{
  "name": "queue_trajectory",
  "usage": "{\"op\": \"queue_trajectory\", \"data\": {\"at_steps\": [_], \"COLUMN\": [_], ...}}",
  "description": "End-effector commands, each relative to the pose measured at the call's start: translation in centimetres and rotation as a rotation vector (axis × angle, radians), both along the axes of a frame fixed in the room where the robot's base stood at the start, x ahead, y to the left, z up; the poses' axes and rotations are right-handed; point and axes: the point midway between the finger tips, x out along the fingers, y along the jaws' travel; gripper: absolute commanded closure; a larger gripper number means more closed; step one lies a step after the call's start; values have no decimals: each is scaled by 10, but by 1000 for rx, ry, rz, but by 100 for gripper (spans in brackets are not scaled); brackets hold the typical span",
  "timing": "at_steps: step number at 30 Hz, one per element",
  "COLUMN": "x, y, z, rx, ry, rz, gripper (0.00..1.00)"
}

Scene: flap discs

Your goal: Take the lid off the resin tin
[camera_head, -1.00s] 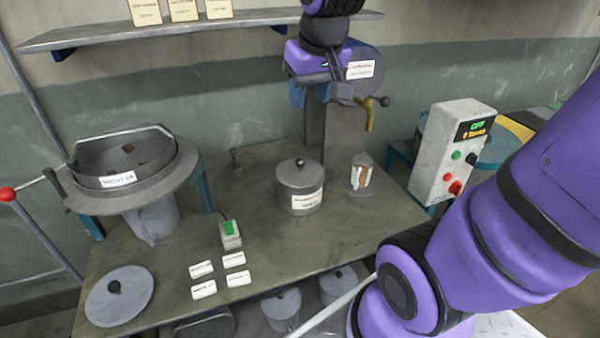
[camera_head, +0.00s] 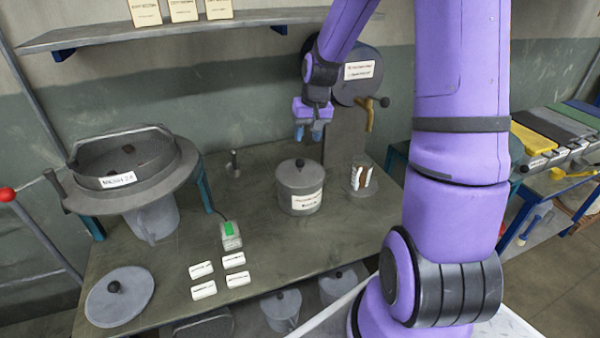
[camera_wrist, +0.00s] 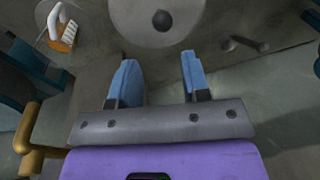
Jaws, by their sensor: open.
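The resin tin (camera_head: 300,200) is a grey round tin with a white label, standing upright on the bench. Its grey lid (camera_head: 292,178) sits on top with a dark round knob (camera_head: 299,163) in the middle. In the wrist view the lid (camera_wrist: 140,18) and its knob (camera_wrist: 161,20) show at the top, beyond my fingertips. My gripper (camera_head: 309,134) hangs above and behind the tin, fingers pointing down. In the wrist view my gripper (camera_wrist: 156,75) is open with two blue fingers apart and nothing between them.
A glass jar with a brush (camera_head: 360,177) stands right of the tin. A big sieve pan (camera_head: 185,180) is at left, with a loose round lid (camera_head: 120,308) in front. A scale-like box with a green top (camera_head: 231,236) and several white labels lie nearby. A shelf (camera_head: 220,24) runs above.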

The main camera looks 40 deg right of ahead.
Motion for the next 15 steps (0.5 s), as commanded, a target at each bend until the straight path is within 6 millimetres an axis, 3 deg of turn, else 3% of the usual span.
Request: {"op": "queue_trajectory", "data": {"at_steps": [9, 15], "x": [6, 8], "y": [4, 6], "z": [-42, -55], "rx": [4, 2], "ry": [4, 1], "rz": [1, 0], "gripper": [57, 57]}}
